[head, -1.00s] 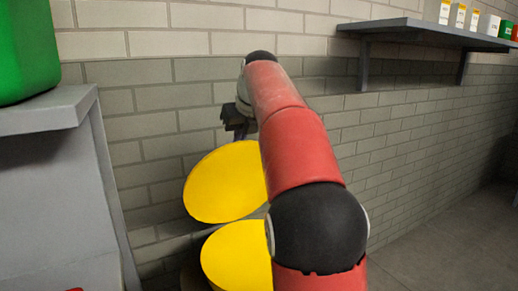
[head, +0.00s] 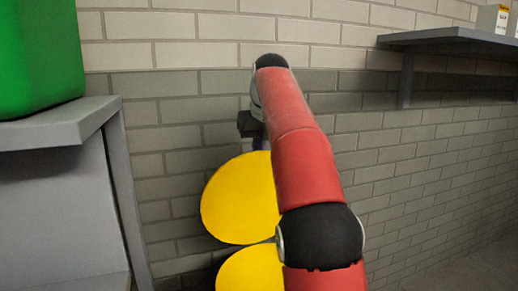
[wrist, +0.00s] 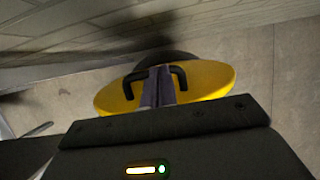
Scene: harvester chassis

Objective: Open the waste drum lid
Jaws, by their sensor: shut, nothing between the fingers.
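A round yellow lid (head: 238,197) shows tilted in the head view, left of my red arm, which hides its right side. A second yellow round surface (head: 250,272) shows below it, cut by the frame edge and my arm. In the wrist view a yellow lid (wrist: 208,78) with a dark handle (wrist: 180,76) lies just beyond my gripper (wrist: 158,72). The fingers are shut and empty, and they overlap the handle in the picture. I cannot tell whether they touch it. In the head view my gripper (head: 249,124) is mostly hidden behind my arm, above the tilted lid.
A grey bench (head: 62,132) with a green container (head: 38,55) stands at the left. A grey brick wall (head: 170,150) is close behind the lids. A wall shelf (head: 445,37) with small boxes (head: 491,18) juts out at upper right. Floor shows at lower right.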

